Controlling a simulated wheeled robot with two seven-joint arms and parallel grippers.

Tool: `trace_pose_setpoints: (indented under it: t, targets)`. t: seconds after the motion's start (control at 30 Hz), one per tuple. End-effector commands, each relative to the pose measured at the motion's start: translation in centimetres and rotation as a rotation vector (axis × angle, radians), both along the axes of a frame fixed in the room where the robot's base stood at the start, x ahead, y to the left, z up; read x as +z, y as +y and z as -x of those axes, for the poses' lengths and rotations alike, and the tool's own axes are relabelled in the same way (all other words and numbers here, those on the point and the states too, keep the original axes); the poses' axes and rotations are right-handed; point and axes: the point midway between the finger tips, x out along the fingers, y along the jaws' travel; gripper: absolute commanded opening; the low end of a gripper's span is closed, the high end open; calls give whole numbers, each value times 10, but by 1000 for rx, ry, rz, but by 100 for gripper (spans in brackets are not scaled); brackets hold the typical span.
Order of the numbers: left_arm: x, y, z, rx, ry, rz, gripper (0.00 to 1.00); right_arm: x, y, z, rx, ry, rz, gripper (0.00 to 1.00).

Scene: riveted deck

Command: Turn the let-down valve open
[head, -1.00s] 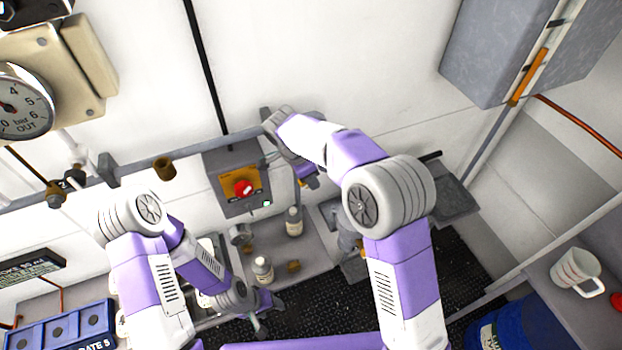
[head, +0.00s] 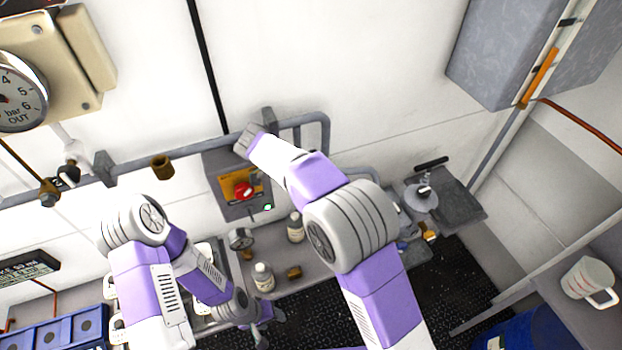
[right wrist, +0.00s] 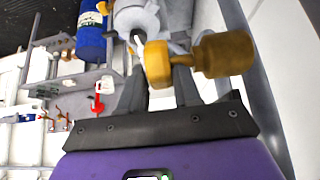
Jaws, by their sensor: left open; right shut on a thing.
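In the right wrist view, my right gripper (right wrist: 158,88) has its fingers closed around a brass piece (right wrist: 157,63), which appears to be the let-down valve's handle. A rounded brass knob (right wrist: 225,54) sits beside it to the right. In the head view, my right forearm reaches to the grey pipe (head: 322,135) above the control panel, and hides the right fingers and whatever they hold. My left gripper (head: 263,325) is open and empty, low over the bench near the black mat.
A grey panel with a red knob (head: 243,191) and a green light stands below the pipe. Bottles (head: 263,278) and a brass fitting (head: 293,273) stand on the bench. A pressure gauge (head: 18,95) is at upper left. A white mug (head: 588,281) stands at right.

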Motion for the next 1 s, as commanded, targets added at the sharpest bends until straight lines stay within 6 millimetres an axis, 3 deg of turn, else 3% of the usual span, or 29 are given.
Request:
trace_pose_setpoints:
  t: [0.07, 0.1, 0.23, 0.57, 1.0]
  targets:
    - [0, 0, 0, 0, 0, 0, 55, 2, 1, -1, 3, -5, -3, 2]
    - [0, 0, 0, 0, 0, 0, 55, 2, 1, -1, 3, -5, -3, 35]
    - [0, 0, 0, 0, 0, 0, 55, 2, 1, -1, 3, -4, -2, 53]
    - [0, 0, 0, 0, 0, 0, 55, 4, 3, 0, 2, -2, -2, 53]
    - [-3, 0, 0, 0, 0, 0, 55, 57, 38, 11, 2, -4, -2, 53]
